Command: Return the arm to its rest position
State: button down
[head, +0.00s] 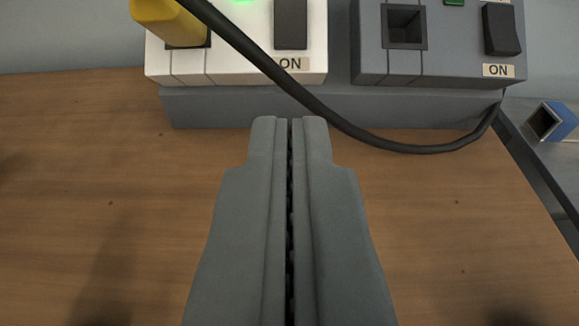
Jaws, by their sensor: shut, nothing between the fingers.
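My gripper (290,122) is in the lower middle of the head view, pointing away from me over the wooden surface. Its two grey fingers are shut together with nothing between them. The rest of my arm is not in view.
A white box (240,62) and a grey box (386,66), each with a switch labelled ON, stand at the back. A yellow plug (170,22) sits in the white one. A black cable (345,125) loops across. A blue part (562,118) lies right. Wood (90,180) is clear.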

jog(key=s+r+t, duration=0.1)
jog(key=s+r, duration=0.6)
jog(key=s, duration=0.3)
jog(key=s+r, duration=0.7)
jog(key=s, duration=0.3)
jog(key=s+r, duration=0.2)
jog(key=s, duration=0.8)
jog(key=s+r, duration=0.2)
jog(key=s, duration=0.8)
jog(key=shift+r+t, duration=0.35)
jog(key=shift+t, duration=0.05)
jog(key=c, duration=2.2)
grip_release()
jog(key=shift+d, duration=0.1)
